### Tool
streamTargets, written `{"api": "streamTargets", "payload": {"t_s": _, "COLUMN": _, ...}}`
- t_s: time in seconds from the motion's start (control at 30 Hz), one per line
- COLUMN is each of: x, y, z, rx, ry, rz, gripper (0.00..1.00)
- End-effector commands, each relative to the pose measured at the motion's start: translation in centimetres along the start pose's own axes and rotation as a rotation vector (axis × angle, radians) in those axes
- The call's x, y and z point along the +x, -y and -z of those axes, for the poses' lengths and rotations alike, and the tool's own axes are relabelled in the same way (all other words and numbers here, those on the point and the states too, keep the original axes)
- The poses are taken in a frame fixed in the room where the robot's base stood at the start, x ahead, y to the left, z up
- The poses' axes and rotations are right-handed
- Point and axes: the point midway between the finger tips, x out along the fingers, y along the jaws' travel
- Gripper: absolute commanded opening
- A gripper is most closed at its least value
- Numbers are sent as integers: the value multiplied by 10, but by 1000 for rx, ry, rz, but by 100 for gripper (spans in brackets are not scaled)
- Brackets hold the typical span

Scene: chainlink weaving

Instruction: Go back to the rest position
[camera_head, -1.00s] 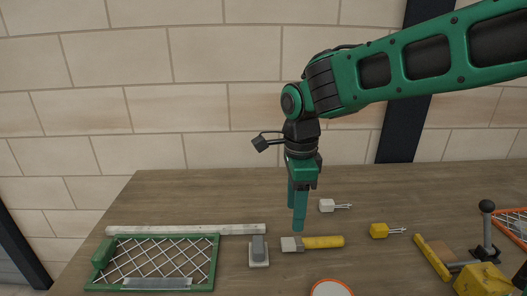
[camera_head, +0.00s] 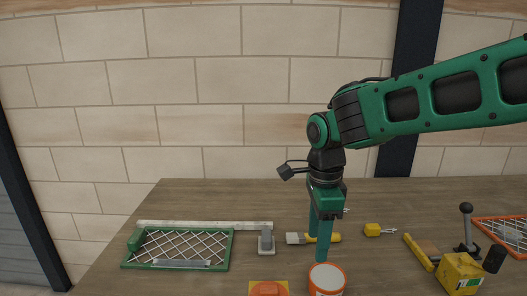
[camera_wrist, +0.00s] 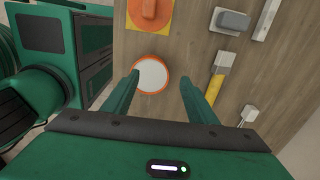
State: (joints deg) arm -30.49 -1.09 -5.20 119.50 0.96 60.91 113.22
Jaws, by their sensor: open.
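My gripper (camera_head: 319,243) points down over the wooden bench, with its two teal fingers apart and nothing between them that I can see. In the head view it stands in front of the yellow-handled brush (camera_head: 296,238) and just behind the orange-rimmed tin (camera_head: 327,280). In the wrist view the fingers (camera_wrist: 158,80) are spread, with the white top of the tin (camera_wrist: 150,75) showing between them, apparently below. The green-framed chainlink panel (camera_head: 180,247) lies on the left of the bench, apart from my gripper.
A grey-handled block (camera_head: 266,240), an orange-and-yellow item (camera_head: 268,288), a yellow-bodied tool (camera_head: 373,230), a yellow box (camera_head: 460,273) and an upright black-knobbed lever (camera_head: 467,230) stand around. An orange-framed mesh (camera_head: 505,232) lies at right. A brick wall (camera_head: 200,100) rises behind.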

Motion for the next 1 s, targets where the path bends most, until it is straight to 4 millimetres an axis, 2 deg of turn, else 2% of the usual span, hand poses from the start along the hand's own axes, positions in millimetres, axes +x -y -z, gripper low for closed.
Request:
{"api": "streamTargets", "payload": {"t_s": 0.27, "x": -2, "y": -10, "z": 41, "rx": -119, "ry": -4, "rz": 2, "gripper": 52}}
{"api": "streamTargets", "payload": {"t_s": 0.47, "x": -2, "y": -23, "z": 88, "rx": -222, "ry": -7, "rz": 2, "gripper": 52}}
{"api": "streamTargets", "payload": {"t_s": 0.57, "x": -1, "y": -37, "z": 121, "rx": -295, "ry": -8, "rz": 1, "gripper": 52}}
{"api": "streamTargets", "payload": {"t_s": 0.8, "x": 7, "y": -94, "z": 204, "rx": -533, "ry": -7, "rz": -3, "gripper": 52}}
{"api": "streamTargets", "payload": {"t_s": 1.0, "x": 19, "y": -154, "z": 252, "rx": -739, "ry": 0, "rz": -3, "gripper": 52}}
